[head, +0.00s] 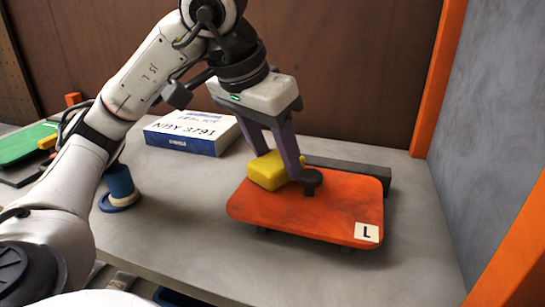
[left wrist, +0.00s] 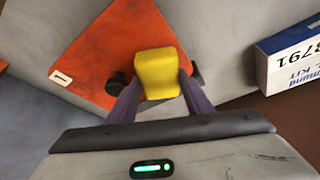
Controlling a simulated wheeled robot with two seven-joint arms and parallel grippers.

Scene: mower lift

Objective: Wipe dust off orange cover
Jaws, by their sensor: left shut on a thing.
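My left gripper (head: 284,172) is shut on a yellow sponge (head: 266,171) over the cover's far left part. The sponge (left wrist: 157,73) also shows between the purple fingers in the left wrist view, in front of the cover (left wrist: 115,48). Whether the sponge touches the cover is hard to tell. A dark knob (head: 311,180) stands on the cover just right of the fingers. My right gripper does not show.
A dark grey bar (head: 350,172) lies behind the cover. A white and blue box (head: 190,133) stands at the back, and a blue cylinder (head: 120,183) stands at the left. A green item (head: 25,143) lies far left. The table's front right is clear; orange posts (head: 440,75) edge the right side.

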